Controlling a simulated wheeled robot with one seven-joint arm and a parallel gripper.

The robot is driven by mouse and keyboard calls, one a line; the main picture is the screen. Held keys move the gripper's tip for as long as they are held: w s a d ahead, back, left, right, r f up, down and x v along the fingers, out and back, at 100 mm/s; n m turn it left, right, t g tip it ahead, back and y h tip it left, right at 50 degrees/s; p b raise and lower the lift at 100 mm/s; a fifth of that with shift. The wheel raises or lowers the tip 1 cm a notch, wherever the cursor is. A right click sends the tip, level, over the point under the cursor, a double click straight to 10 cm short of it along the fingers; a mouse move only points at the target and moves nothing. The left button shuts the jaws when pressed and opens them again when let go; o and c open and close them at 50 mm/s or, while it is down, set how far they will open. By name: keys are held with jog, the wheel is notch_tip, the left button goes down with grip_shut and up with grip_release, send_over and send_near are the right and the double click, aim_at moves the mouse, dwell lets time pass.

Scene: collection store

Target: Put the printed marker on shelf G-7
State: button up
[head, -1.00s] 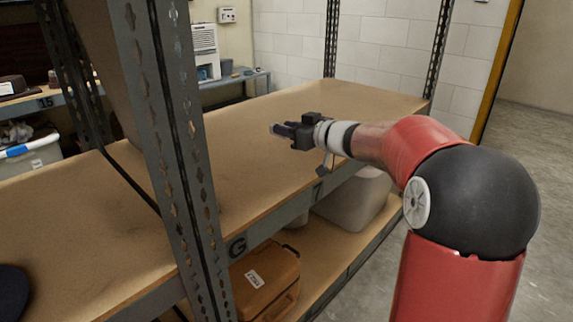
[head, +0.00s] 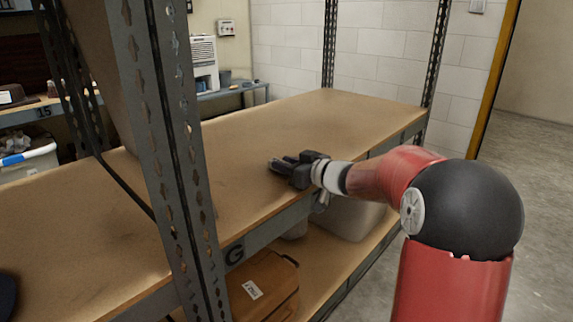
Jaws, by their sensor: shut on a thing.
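My gripper (head: 279,165) is low over the wooden shelf board (head: 330,113) of bay G, near its front edge. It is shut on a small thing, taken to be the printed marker. The marker is mostly hidden by the dark fingers, and its print cannot be read. Whether it touches the board cannot be told. The letter G (head: 236,254) shows on the shelf's front rail. The rail further right is partly hidden by my arm.
A perforated metal upright (head: 170,160) stands left of my gripper. An orange case (head: 262,287) and a pale bin (head: 350,218) sit on the shelf below. The board around my gripper is clear. A dark object (head: 6,297) lies at the far left.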

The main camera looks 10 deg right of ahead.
jog(key=o, duration=1)
jog(key=shift+o, duration=0.2)
jog(key=shift+s+d+r, duration=0.15)
jog(key=s+d+r+m+h+p, duration=0.1)
jog(key=s+d+r+m+h, duration=0.2)
jog(key=s+d+h, duration=0.45)
jog(key=s+d+r+m+h, duration=0.2)
jog(key=s+m+h, duration=0.25)
jog(key=s, duration=0.55)
jog(key=s+a+f+g, duration=0.2)
jog(key=s+a+f, duration=0.1)
jog(key=s, duration=0.4)
jog(key=s+a+f+g+y, duration=0.1)
jog(key=s+a+f+g, duration=0.2)
jog(key=s, duration=0.4)
jog(key=s+a+f+g+y, duration=0.1)
jog(key=s+a+f+g, duration=0.1)
jog(key=s+f, duration=0.3)
jog(key=shift+s+a+g, duration=0.3)
jog(key=shift+s+a, duration=0.1)
jog(key=shift+s, duration=0.5)
